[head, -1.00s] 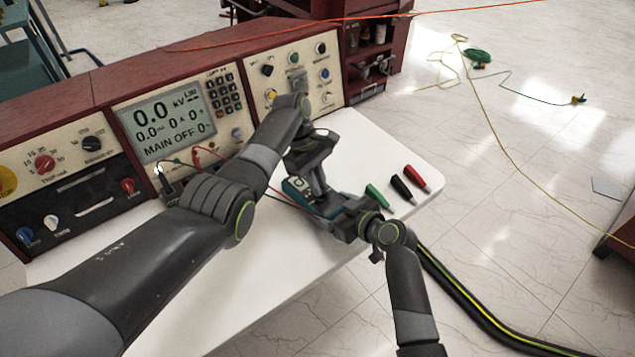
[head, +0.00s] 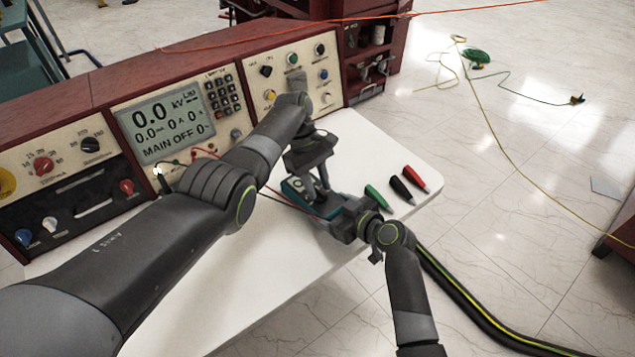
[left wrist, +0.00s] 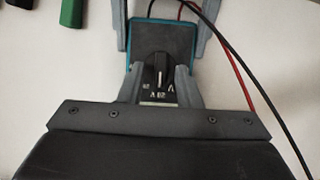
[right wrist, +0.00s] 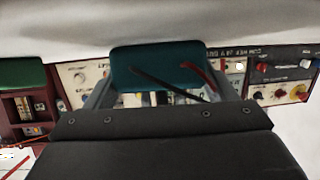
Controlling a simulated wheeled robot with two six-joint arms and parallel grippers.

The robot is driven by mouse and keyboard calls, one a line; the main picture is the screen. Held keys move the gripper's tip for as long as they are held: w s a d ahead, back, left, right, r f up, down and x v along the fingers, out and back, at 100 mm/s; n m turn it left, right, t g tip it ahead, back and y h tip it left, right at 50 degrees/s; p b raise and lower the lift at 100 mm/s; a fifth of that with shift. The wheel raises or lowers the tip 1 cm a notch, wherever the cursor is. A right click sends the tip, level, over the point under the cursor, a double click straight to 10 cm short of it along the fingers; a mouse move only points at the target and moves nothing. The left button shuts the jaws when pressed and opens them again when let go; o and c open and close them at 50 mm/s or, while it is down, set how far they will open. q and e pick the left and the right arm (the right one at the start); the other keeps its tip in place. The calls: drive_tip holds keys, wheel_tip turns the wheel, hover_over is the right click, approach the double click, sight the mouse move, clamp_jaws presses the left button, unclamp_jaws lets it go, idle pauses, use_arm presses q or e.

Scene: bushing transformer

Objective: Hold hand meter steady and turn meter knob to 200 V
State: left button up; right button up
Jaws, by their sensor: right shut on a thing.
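The hand meter (head: 293,190) is a small teal and black box above the white table. In the left wrist view its dark face shows a round black knob (left wrist: 157,72) with a white pointer line, and a small display below. My right gripper (head: 340,215) is shut on the meter's sides; in the right wrist view the teal back of the meter (right wrist: 165,68) sits between its fingers. My left gripper (left wrist: 159,72) is open, its fingertips over the meter face on either side of the knob. Whether they touch the knob cannot be told.
A red and a black lead run from the meter. Green (head: 376,197), black (head: 401,189) and red (head: 416,179) plugs lie on the white table (head: 290,262), right of the grippers. The test console (head: 170,125) with screen and knobs stands behind.

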sight(305, 204)
use_arm(q)
drive_tip(key=v, duration=1.2)
